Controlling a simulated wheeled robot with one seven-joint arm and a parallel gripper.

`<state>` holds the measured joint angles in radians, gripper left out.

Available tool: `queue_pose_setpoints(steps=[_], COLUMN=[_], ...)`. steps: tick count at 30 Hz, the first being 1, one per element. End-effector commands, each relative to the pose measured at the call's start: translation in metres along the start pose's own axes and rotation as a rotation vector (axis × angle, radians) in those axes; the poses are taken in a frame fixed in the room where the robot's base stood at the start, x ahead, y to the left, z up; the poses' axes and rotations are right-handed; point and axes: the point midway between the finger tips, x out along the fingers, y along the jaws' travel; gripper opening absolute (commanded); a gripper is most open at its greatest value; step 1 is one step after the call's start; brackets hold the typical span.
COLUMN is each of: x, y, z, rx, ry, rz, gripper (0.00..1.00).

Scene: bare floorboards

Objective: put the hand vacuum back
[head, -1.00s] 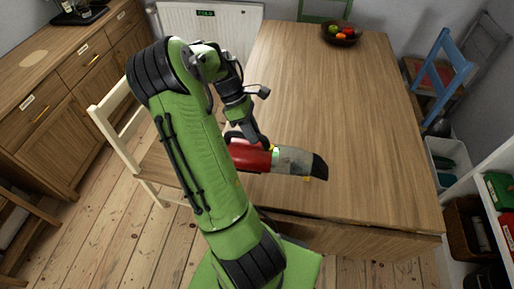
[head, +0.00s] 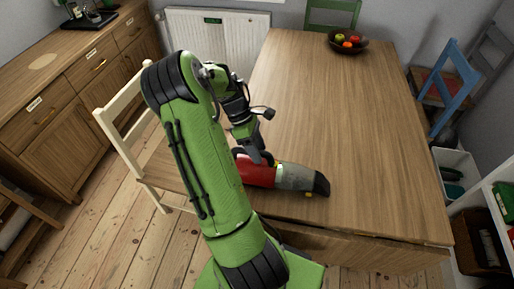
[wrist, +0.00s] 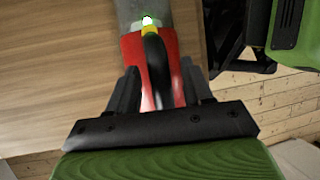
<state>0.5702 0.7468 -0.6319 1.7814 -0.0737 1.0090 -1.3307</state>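The hand vacuum (head: 293,177) lies on the table near its front left edge. It has a red body, a grey middle and a black nozzle pointing right. In the wrist view its red body (wrist: 132,58) and black handle show, with a small lit spot and a yellow part above the handle. My gripper (head: 262,160) is down at the red rear part of the vacuum in the head view. In the wrist view my gripper's fingers (wrist: 160,85) stand apart on either side of the handle, with red body visible between. The fingertips are partly hidden. I cannot make out a holder for the vacuum.
The wooden table (head: 340,110) is mostly clear, with a fruit bowl (head: 348,46) at its far end. A white chair (head: 130,140) stands left and a blue chair (head: 447,85) right. A sideboard (head: 60,120) is on the left, white shelves (head: 488,215) on the right.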

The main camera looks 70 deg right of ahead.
Motion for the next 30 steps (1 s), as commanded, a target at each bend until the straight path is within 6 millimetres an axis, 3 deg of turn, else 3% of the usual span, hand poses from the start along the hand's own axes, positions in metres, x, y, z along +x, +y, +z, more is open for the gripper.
queue_pose_setpoints(steps=[5, 18, 30], x=[-0.006, -0.11, -0.129], y=[-0.001, 0.0, -0.006], z=[0.001, 0.002, -0.003], rx=[0.0, 0.0, 0.007], ry=[0.001, 0.0, 0.02], rz=[0.002, 0.004, 0.013], gripper=[0.5, 0.5, 0.5])
